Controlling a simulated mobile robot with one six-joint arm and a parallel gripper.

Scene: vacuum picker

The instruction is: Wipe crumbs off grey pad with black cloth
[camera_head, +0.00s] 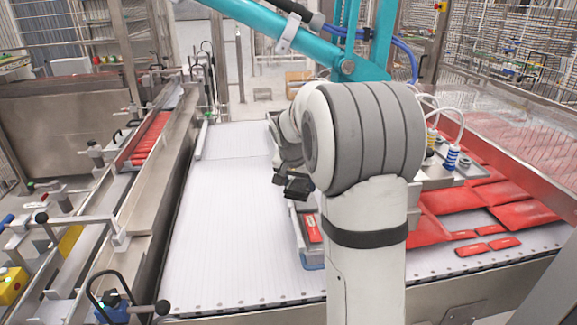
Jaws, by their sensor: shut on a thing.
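My gripper (287,180) is left of my arm's large grey-and-white joint, above the white conveyor belt. It is small and partly hidden by my arm. It is shut on a dark piece at its lower end, which looks like the black cloth (299,188); its edges merge with the dark fingers. I cannot make out the grey pad or any crumbs for sure; my arm covers the area behind and to the right.
A grey-rimmed tray with a blue base (312,258) holds a red packet (312,228) and is partly behind my arm. Red packs (490,193) cover the right side. A metal rail (165,185) borders the left. The white belt (225,230) left of my gripper is clear.

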